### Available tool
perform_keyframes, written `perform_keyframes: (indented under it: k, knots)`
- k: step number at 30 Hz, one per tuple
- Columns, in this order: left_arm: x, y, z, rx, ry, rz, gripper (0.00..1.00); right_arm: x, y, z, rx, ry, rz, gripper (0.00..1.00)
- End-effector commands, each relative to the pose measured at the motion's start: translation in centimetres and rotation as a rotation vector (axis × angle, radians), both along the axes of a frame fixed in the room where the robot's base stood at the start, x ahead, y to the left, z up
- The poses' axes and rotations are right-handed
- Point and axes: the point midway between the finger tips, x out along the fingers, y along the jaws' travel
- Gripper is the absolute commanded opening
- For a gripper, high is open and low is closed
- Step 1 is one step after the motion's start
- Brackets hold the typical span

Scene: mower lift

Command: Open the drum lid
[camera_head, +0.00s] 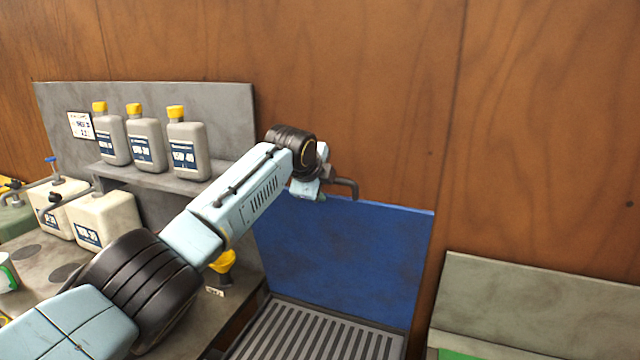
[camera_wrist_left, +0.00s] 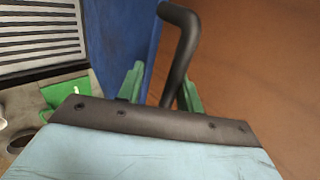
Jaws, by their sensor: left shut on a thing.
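The drum lid (camera_head: 345,260) looks like the flat blue panel standing raised behind a slatted grate, close to the wooden wall. It also shows in the left wrist view (camera_wrist_left: 128,35) as a blue strip. A dark bent bar handle (camera_head: 347,184) is at its top edge and shows larger in the left wrist view (camera_wrist_left: 181,50). My left gripper (camera_head: 322,190) is at that top edge, shut on the handle. Its green fingers (camera_wrist_left: 160,88) are on either side of the bar. My right gripper is in neither view.
The slatted grate (camera_head: 310,335) lies below the lid. Several grey bottles with yellow caps (camera_head: 147,143) stand on a shelf at the left. Pale canisters (camera_head: 105,220) and a yellow funnel (camera_head: 222,264) are lower. A grey-green panel (camera_head: 540,300) stands at the right.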

Motion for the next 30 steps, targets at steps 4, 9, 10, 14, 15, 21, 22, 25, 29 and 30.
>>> perform_keyframes:
  k: [4, 9, 10, 14, 15, 21, 22, 25, 29, 30]
  knots:
    - [-0.2, 0.0, -1.3, 0.007, 0.021, 0.001, 0.36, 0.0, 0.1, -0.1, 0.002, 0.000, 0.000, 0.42]
    - [-0.2, 0.1, -1.1, 0.005, 0.018, 0.001, 0.36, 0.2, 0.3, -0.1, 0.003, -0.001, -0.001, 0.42]
    - [-0.2, 0.1, -1.1, 0.005, 0.018, 0.001, 0.36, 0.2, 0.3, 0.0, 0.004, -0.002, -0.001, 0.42]
    - [-0.2, 0.1, -1.0, 0.005, 0.016, 0.001, 0.36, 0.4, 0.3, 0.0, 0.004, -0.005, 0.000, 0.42]
    - [-0.2, 0.1, -1.0, 0.004, 0.015, 0.001, 0.36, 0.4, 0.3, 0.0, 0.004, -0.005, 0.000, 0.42]
    - [-0.6, 0.2, -0.2, 0.002, 0.010, -0.001, 0.36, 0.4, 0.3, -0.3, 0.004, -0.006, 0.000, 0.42]
    - [-0.7, 0.3, 0.0, 0.001, 0.009, 0.000, 0.36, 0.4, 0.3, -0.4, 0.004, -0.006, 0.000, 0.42]
    - [-1.4, 0.5, 0.6, 0.002, 0.008, -0.001, 0.36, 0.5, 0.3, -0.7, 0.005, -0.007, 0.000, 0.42]
    - [-2.5, 0.9, 1.7, 0.001, 0.005, -0.002, 0.36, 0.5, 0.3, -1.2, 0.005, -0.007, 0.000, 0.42]
    - [-2.9, 1.1, 2.1, 0.002, 0.005, -0.001, 0.36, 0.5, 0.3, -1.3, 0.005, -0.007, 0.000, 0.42]
